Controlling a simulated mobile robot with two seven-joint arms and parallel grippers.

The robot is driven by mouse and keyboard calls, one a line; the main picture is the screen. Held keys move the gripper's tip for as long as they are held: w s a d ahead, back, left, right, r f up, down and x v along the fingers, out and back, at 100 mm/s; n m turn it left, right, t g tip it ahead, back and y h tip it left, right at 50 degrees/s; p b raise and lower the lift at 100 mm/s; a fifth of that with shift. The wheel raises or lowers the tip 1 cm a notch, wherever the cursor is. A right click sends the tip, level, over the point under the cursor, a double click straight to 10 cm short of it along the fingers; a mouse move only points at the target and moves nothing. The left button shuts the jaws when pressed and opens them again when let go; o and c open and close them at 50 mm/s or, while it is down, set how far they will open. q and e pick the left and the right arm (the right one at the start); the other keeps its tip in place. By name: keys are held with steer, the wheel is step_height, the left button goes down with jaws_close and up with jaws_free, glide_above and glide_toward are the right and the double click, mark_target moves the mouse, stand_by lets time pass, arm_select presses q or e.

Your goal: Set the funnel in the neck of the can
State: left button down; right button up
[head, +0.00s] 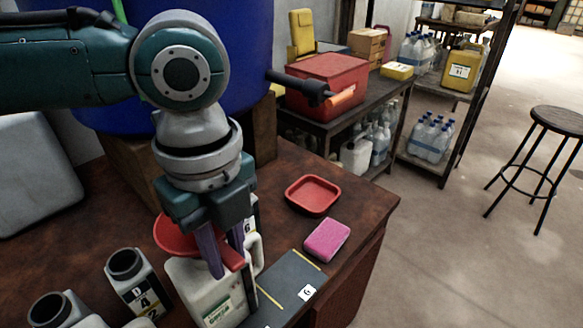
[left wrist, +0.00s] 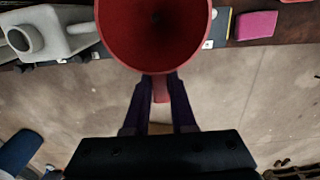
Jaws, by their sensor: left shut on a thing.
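The red funnel (head: 170,236) is held by my left gripper (head: 222,264), whose purple fingers are shut on its red tab. In the left wrist view the funnel (left wrist: 155,35) is wide mouth toward the camera, with a dark hole in its middle. The white can (head: 205,292) with a green label stands upright on the bench below the gripper and funnel. Its neck is hidden behind the funnel and fingers, so I cannot tell whether the spout is above it or in it. My right gripper does not show.
Open-necked grey containers (head: 132,280) stand left of the can. A dark mat (head: 290,277), a pink sponge (head: 326,240) and a red tray (head: 313,195) lie to the right. A big blue vat (head: 250,50) stands behind. Bare bench shows between the tray and the vat.

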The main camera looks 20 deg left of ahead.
arm_select(q)
steer(key=shift+f, duration=0.25)
steer(key=c, duration=0.7)
jaws_free()
steer(key=shift+o, duration=0.2)
steer(key=shift+r, duration=0.1)
